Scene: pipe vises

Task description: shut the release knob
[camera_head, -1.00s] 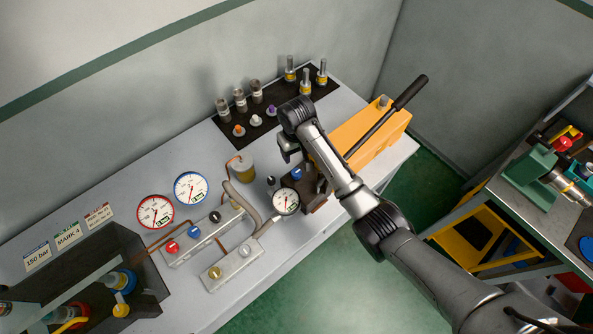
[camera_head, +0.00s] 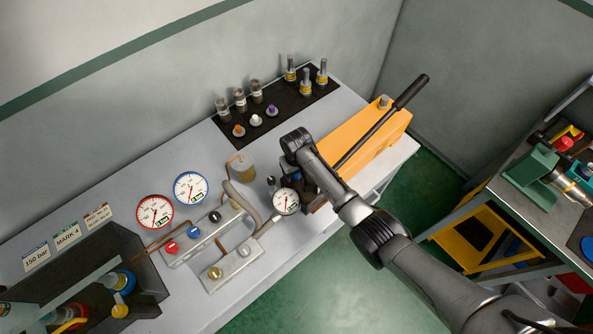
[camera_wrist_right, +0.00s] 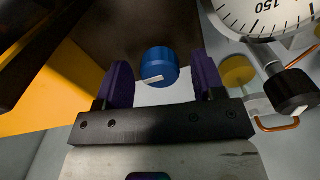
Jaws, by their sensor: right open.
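The blue release knob (camera_wrist_right: 159,66), with a white mark on its face, is in the right wrist view. It lies between the two purple fingers of my right gripper (camera_wrist_right: 159,82), which is open with a gap on each side of the knob. In the head view my right wrist and arm cover most of the knob and the gripper's fingers. The orange pump body (camera_head: 375,137) with its long black handle (camera_head: 380,122) stands just right of the wrist. My left gripper is not in view.
A gauge (camera_head: 286,201) sits close beside the gripper; its dial also shows in the wrist view (camera_wrist_right: 262,14), near a black knob (camera_wrist_right: 292,92). Two larger gauges (camera_head: 155,212) (camera_head: 191,187) and valve blocks (camera_head: 233,264) lie to the left. A dark mat (camera_head: 290,112) with fittings is behind.

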